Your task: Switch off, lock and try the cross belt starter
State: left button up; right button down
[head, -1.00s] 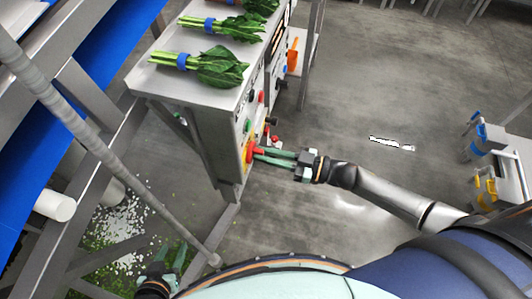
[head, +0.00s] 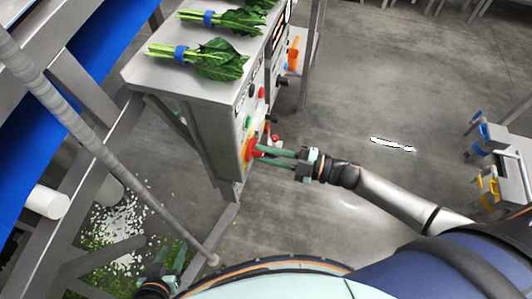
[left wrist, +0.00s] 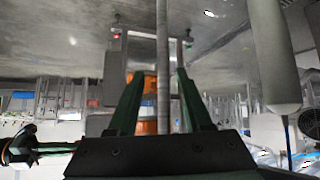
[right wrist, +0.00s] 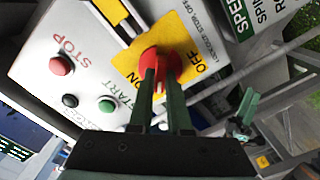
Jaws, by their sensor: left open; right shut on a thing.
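The starter's red rotary handle (right wrist: 163,66) sits on a yellow plate (right wrist: 128,62) marked ON and OFF. It also shows low on the grey cabinet's panel in the head view (head: 252,148). My right gripper (right wrist: 160,78) is shut on this handle, one finger on each side; the fingers hide part of it, and I cannot tell its exact setting. A red STOP button (right wrist: 62,65), a black button (right wrist: 70,100) and a green START button (right wrist: 107,105) are beside the plate. My left gripper (head: 172,262) is open and empty, low at the bottom left.
Bunched greens (head: 205,56) lie on the cabinet top (head: 150,78). Small red items (head: 274,138) are beside the handle; I cannot tell what they are. A slanted grey pole (head: 110,160) stands near my left gripper. A small grey stand (head: 500,150) is at right. Open floor lies between.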

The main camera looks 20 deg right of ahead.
pick_arm(q)
jog(key=f+b, duration=0.1)
jog(key=d+f+b, duration=0.1)
jog(key=b, duration=0.1)
jog(key=shift+w+d, duration=0.2)
jog(key=shift+w, duration=0.2)
pick_arm(e)
jog(key=n, duration=0.8)
jog(key=shift+f, duration=0.2)
pick_arm(q)
jog(key=shift+w, duration=0.1)
pick_arm(e)
jog(key=shift+n, duration=0.3)
jog(key=c, duration=0.9)
grip_release()
pick_arm(q)
jog(key=shift+f, duration=0.1)
pick_arm(e)
jog(key=shift+o, duration=0.2)
pick_arm(q)
jog(key=shift+s+f, duration=0.1)
jog(key=shift+s, duration=0.15)
